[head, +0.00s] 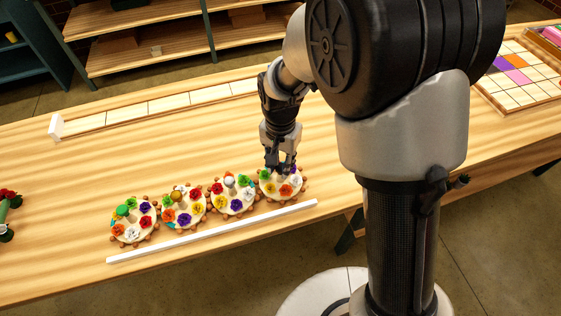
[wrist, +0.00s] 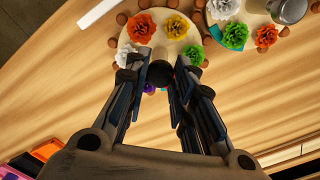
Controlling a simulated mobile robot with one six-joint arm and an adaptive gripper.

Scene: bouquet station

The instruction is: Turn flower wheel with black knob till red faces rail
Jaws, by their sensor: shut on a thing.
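The flower wheel with the black knob (head: 277,197) is the rightmost in a row of several geared wheels. Its black knob (wrist: 158,76) stands between my fingers in the wrist view. My gripper (head: 280,167) points down over this wheel and is shut on the knob. The white rail (head: 215,231) lies along the front of the wheels. The orange flower (head: 286,190) and yellow flower (head: 269,188) are on the wheel's rail side. The green flower (head: 266,174) is at the left. A bit of red shows behind a finger in the wrist view; the red flower is mostly hidden.
The neighbouring wheel (head: 232,208) with a pale knob sits close on the left, and its pegs are near those of this wheel. Further wheels with gold and green knobs stand beyond. A tiled strip (head: 126,113) lies at the back. The table in front of the rail is clear.

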